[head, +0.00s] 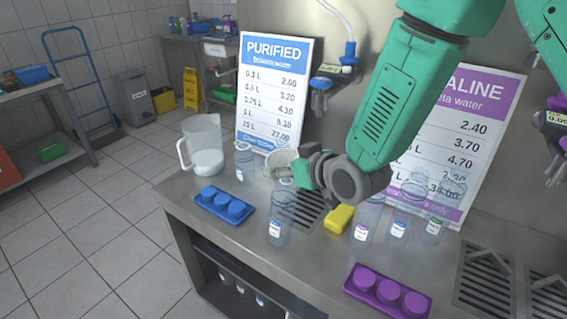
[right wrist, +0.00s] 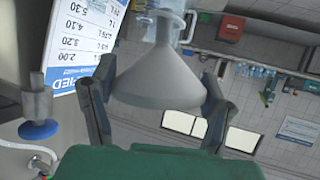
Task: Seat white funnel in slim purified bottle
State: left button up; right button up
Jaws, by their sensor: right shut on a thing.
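My right gripper (head: 308,172) is shut on the white funnel (head: 282,163) above the counter. In the right wrist view the funnel (right wrist: 160,78) sits between the two dark fingers, its wide cone toward the palm and its narrow end pointing away. A slim clear bottle with a blue-and-white label (head: 243,162) stands upright left of the gripper, apart from the funnel. A larger clear bottle (head: 281,218) with a pale label stands below the gripper. I cannot tell for certain which one is the slim purified bottle. My left gripper is not in view.
A white pitcher (head: 203,148) stands at the counter's left. Blue caps on a tray (head: 225,206) and a purple cap tray (head: 388,294) lie in front. A yellow block (head: 339,218) and several clear bottles (head: 398,228) stand right. The purified sign (head: 272,92) is behind.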

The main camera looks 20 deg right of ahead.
jog(key=o, duration=1.1)
jog(key=shift+a, duration=0.15)
jog(key=shift+c, duration=0.2)
jog(key=shift+o, duration=1.2)
jog(key=shift+a, duration=0.45)
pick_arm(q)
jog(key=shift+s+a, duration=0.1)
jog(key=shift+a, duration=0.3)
pick_arm(e)
jog(key=v, duration=0.7)
jog(key=shift+s+r, duration=0.2)
jog(key=shift+s, duration=0.2)
